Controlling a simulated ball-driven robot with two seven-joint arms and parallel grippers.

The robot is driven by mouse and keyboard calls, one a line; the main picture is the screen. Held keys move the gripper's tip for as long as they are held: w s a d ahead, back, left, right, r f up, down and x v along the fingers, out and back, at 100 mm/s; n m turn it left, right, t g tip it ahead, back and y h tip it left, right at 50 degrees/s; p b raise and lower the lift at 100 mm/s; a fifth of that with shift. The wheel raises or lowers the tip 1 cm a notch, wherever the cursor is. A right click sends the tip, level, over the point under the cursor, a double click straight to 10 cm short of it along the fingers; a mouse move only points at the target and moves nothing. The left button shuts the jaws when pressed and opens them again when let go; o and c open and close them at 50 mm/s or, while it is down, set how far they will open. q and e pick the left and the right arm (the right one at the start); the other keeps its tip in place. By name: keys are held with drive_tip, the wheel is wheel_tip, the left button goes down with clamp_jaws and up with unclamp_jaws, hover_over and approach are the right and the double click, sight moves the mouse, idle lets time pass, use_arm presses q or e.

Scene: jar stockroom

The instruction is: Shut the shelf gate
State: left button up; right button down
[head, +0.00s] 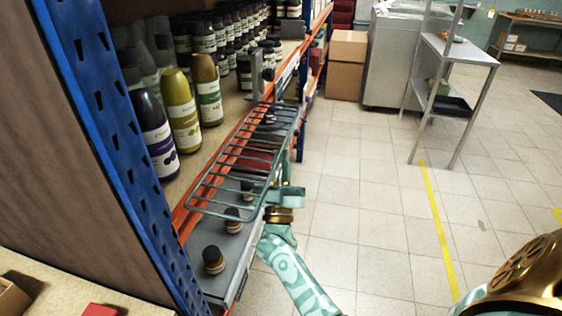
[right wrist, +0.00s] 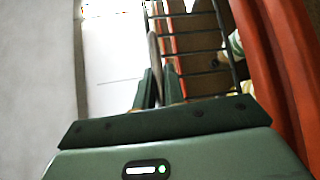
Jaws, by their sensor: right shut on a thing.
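The shelf gate (head: 222,212) is a grey-green wire grid at the front of the blue-and-orange shelf. It stands out at a slant from the orange beam, above a lower grey ledge with dark jars. My right gripper (head: 284,168) is at the gate's outer side, its fingers partly hidden by the wires. In the right wrist view the fingers (right wrist: 161,88) are shut on a narrow upright bar, with the gate's wires (right wrist: 200,51) just to the right. My left gripper is not in view.
Bottles (head: 182,112) and rows of dark jars stand on the shelf behind the gate. A blue upright (head: 125,150) is at the left. Cardboard boxes (head: 345,65) and a metal table (head: 460,50) stand farther back. The tiled floor (head: 370,210) at right is clear.

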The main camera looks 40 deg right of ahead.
sight(254, 142)
wheel_tip(254, 142, up, 9)
drive_tip(key=n+t+y+p, duration=0.1)
drive_tip(key=n+y+p, duration=0.4)
drive_tip(key=p, duration=0.3)
drive_tip(key=n+t+y+p, duration=0.1)
drive_tip(key=n+y+p, duration=0.5)
drive_tip(key=n+p, duration=0.1)
drive_tip(key=shift+r+n+p, duration=0.15)
drive_tip(key=shift+n+p, duration=0.25)
drive_tip(key=shift+n, duration=0.2)
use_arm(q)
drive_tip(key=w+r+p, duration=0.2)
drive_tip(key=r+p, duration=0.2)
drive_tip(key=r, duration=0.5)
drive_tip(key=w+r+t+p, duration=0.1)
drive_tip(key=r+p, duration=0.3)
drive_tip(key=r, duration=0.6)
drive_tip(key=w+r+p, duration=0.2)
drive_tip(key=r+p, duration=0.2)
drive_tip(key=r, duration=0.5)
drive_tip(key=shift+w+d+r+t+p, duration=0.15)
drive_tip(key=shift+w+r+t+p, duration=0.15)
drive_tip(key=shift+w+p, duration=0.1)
use_arm(e)
drive_tip(key=w+a+r+n+g+y, duration=0.4)
drive_tip(key=w+a+r+n, duration=0.1)
drive_tip(key=w+r+n, duration=0.1)
drive_tip(key=shift+w+a+r+n, duration=0.4)
drive_tip(key=shift+r+n, duration=0.1)
drive_tip(key=shift+n, duration=0.8)
